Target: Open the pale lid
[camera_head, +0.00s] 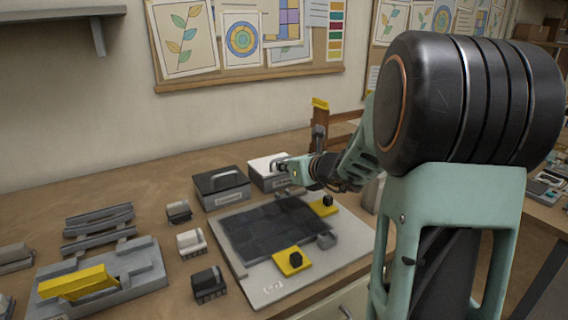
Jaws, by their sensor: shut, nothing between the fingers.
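A box with a pale lid (262,166) stands on the table behind a dark-tiled board. The lid looks down on the box, though my gripper hides part of it. My gripper (279,166) is at the right part of this lid, close to its dark handle. The gripper is shut with nothing in it. Whether the fingers touch the lid or handle is too small to tell.
A dark box with an arched handle (222,187) stands left of the pale-lidded box. The board (352,254) carries yellow blocks with black knobs. Small clamps (191,243) and a grey fixture (131,267) with a yellow bar stand at left.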

